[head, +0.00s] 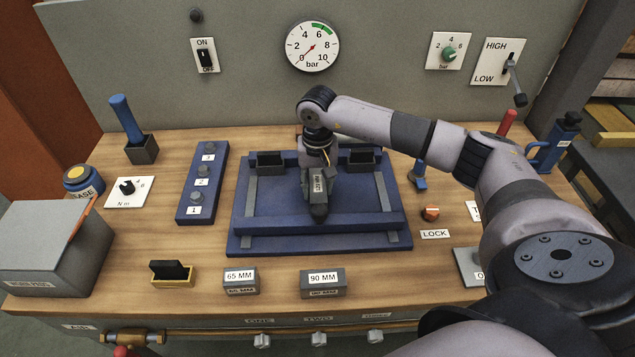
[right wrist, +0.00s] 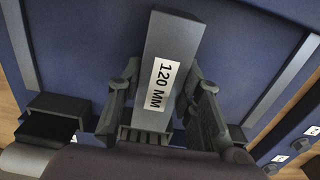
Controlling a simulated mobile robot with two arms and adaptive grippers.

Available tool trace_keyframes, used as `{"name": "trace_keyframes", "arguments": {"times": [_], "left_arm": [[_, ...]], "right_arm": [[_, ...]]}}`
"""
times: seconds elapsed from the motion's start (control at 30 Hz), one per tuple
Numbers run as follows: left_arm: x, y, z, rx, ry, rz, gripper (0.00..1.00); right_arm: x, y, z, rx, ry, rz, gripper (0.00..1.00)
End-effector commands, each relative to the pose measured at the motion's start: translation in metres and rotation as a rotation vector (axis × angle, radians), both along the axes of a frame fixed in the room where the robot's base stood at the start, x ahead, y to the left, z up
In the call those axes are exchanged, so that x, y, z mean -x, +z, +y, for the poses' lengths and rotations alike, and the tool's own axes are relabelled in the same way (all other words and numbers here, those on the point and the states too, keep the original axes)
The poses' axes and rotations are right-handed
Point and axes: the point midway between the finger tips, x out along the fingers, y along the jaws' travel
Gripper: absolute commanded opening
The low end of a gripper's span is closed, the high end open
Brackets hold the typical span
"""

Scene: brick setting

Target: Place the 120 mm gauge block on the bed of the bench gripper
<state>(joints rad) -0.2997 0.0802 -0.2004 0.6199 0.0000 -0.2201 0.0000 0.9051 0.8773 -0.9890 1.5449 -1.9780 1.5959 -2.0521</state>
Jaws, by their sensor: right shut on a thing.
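My right gripper (head: 318,198) hangs over the middle of the blue bed of the bench gripper (head: 270,202). It is shut on the grey 120 mm gauge block (right wrist: 168,60). The right wrist view shows the block between its two fingers, with its white label towards the camera and its long end reaching away from the palm. The bed shows behind the block in that view. I cannot tell whether the block touches the bed. The two dark jaws of the bench gripper (head: 270,162) stand apart at its back. My left gripper is not in view.
The 65 mm block (head: 240,287) and 90 mm block (head: 321,290) stand in front of the bed. A yellow-edged holder (head: 172,280) is left of them. A blue numbered rack (head: 203,180) stands left of the bed, and an orange LOCK knob (head: 430,213) right of it.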

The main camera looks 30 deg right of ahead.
Motion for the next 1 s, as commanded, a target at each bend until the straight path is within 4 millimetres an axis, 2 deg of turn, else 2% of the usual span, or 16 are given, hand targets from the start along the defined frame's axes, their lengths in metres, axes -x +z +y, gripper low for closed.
{"name": "trace_keyframes", "arguments": {"times": [0.27, 0.3, 0.57, 0.83, 0.97, 1.0], "left_arm": [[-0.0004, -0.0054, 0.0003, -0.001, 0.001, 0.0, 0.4], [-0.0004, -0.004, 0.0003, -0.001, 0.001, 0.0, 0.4], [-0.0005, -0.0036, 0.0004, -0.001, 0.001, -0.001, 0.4], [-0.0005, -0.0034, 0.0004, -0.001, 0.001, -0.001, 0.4], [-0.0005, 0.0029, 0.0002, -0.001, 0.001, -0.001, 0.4], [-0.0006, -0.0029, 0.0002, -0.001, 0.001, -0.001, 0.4]], "right_arm": [[-0.0007, -0.0031, 0.0003, -0.001, 0.0, -0.002, 0.0], [-0.0003, -0.0022, 0.0003, -0.001, 0.0, -0.001, 0.35], [-0.0001, -0.0019, 0.0004, -0.001, 0.0, -0.001, 0.52], [-0.0001, -0.0017, 0.0004, -0.001, 0.0, -0.001, 0.53], [-0.0001, 0.0042, 0.0004, -0.001, 0.0, -0.001, 0.53], [-0.0011, 0.006, 0.0003, -0.001, 0.0, -0.003, 0.53]]}}
